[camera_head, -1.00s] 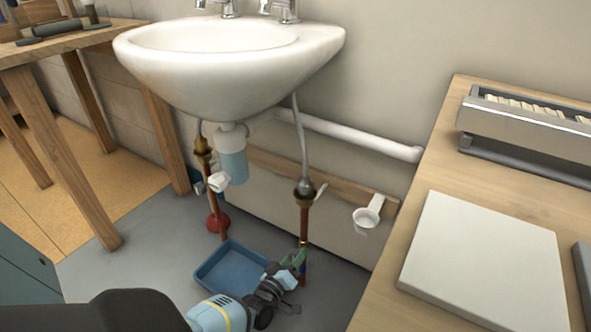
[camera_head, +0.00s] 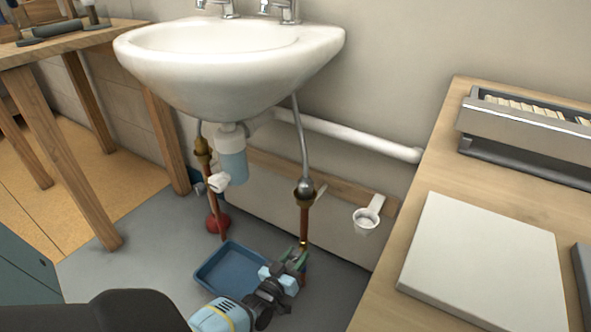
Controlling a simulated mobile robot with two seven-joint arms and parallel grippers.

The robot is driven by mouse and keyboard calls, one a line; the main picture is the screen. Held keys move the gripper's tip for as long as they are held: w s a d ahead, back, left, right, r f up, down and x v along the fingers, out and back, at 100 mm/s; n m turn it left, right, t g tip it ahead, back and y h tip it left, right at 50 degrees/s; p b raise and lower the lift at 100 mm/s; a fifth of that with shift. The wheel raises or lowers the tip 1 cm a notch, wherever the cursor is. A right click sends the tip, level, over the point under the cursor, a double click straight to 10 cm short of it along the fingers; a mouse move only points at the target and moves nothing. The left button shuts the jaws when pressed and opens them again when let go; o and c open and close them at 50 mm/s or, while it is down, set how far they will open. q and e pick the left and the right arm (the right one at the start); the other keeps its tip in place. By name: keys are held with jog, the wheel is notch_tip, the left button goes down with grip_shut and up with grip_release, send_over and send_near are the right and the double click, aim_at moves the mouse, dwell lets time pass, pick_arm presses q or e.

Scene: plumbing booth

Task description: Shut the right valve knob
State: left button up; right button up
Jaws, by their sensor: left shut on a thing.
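The right valve knob (camera_head: 297,257) is green and sits low on the right copper pipe (camera_head: 304,222) under the sink. My left gripper (camera_head: 287,268) is shut on this knob, and its fingers and wrist hide part of it. How far the knob is turned cannot be told. A red valve knob (camera_head: 217,224) sits low on the left copper pipe. My right gripper is not in the view.
A blue tray (camera_head: 208,272) lies on the floor just left of my left gripper. The white sink (camera_head: 225,75) hangs above. A wooden worktop (camera_head: 400,310) stands at the right, and a wooden table (camera_head: 40,55) at the left.

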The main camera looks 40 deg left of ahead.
pick_arm(q)
jog(key=m, duration=0.3)
jog(key=shift+m, duration=0.4)
jog(key=m, duration=0.3)
jog(key=shift+m, duration=0.3)
jog(key=m, duration=0.3)
jog(key=shift+m, duration=0.8)
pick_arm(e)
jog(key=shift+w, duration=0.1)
pick_arm(q)
jog(key=o, duration=1)
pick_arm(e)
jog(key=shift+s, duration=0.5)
pick_arm(q)
jog(key=p+v, duration=0.3)
jog(key=v, duration=0.4)
jog(key=shift+s, duration=0.4)
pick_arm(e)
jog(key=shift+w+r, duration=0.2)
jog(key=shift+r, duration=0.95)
